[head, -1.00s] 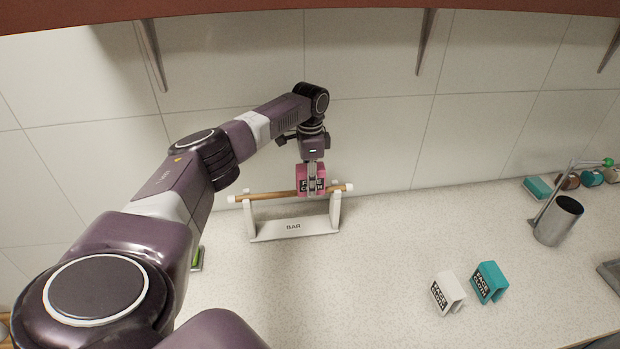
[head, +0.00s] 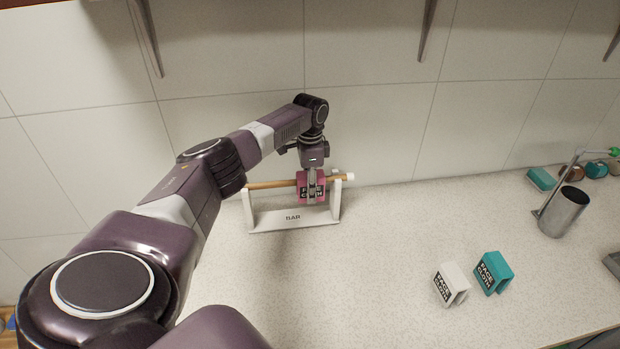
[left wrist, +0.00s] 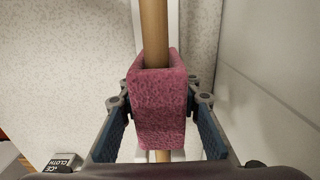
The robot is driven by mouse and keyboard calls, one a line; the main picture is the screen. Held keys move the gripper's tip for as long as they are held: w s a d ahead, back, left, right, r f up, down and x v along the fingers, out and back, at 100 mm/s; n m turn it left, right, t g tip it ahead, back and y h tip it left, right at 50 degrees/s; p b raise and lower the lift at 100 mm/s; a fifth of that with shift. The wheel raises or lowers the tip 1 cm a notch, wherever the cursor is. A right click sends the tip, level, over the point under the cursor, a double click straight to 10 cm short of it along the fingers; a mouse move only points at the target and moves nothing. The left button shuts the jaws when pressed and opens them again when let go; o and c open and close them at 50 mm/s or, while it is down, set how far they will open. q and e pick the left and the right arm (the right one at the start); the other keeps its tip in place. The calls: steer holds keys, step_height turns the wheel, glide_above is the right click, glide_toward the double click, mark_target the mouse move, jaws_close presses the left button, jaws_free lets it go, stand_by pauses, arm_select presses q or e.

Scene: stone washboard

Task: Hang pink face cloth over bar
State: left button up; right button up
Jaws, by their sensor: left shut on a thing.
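The pink face cloth (head: 304,196) is a folded, upside-down U shape with a black label. My left gripper (head: 312,194) is shut on it from above. In the left wrist view the cloth (left wrist: 158,105) lies between the two fingers (left wrist: 160,125). The wooden bar (head: 270,184) runs across a white stand labelled BAR (head: 293,217). In the wrist view the bar (left wrist: 154,30) enters the cloth's opening and shows again below it, so the cloth straddles the bar. Whether the cloth's top touches the bar is hidden. My right gripper is not in view.
A white face cloth (head: 445,288) and a teal one (head: 492,272) stand on the speckled counter (head: 385,250) at right. A grey metal cup (head: 565,212) is farther right. The tiled wall is close behind the bar. The counter's middle is clear.

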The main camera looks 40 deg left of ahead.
arm_select(q)
steer(key=o, duration=1.2)
step_height(320, 180, up, 12)
steer(key=shift+f, duration=0.1)
